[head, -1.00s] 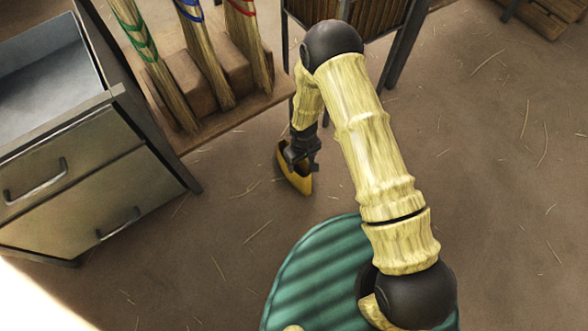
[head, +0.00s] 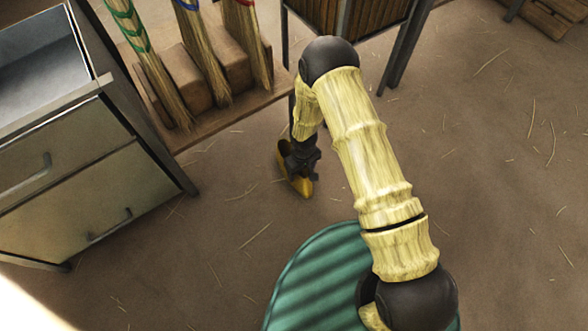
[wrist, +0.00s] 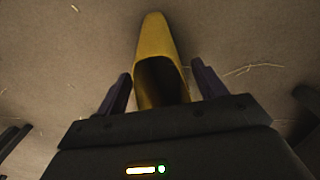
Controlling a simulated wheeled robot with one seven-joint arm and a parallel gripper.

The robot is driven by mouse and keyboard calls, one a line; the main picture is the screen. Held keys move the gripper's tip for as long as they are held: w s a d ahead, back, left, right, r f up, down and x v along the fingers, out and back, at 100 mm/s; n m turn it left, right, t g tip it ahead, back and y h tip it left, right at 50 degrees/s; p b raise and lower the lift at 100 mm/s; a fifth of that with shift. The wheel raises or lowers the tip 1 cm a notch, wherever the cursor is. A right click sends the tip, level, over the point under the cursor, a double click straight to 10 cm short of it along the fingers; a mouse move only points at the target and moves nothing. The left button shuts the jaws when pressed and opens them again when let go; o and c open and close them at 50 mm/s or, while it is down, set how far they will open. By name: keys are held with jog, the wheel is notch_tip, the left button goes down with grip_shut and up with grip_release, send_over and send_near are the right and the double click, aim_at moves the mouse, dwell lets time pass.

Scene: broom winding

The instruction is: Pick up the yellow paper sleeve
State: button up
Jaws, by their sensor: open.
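The yellow paper sleeve (head: 294,178) lies on the brown floor, below the end of my arm in the head view. In the wrist view the sleeve (wrist: 158,45) is a yellow tube with a dark open mouth towards me and a narrower far end. My gripper (head: 302,160) is open. In the wrist view its two dark fingers (wrist: 160,84) stand on either side of the sleeve's near end. The left finger appears close to the sleeve, with a wider gap on the right. I cannot tell whether either finger touches it.
A drawer cabinet (head: 88,192) with an open top drawer stands at the left. Several brooms, one with a blue band (head: 205,55), lean on a wooden rack behind it. A wooden box on metal legs (head: 340,16) stands at the back.

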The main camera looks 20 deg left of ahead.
notch_tip(320, 180, down, 3)
jog(key=shift+r+b, duration=0.2)
jog(key=shift+b, duration=0.4)
jog(key=c, duration=1.1)
jog(key=shift+o, duration=0.2)
jog(key=shift+r, duration=0.15)
notch_tip(320, 180, up, 10)
jog(key=p, duration=0.6)
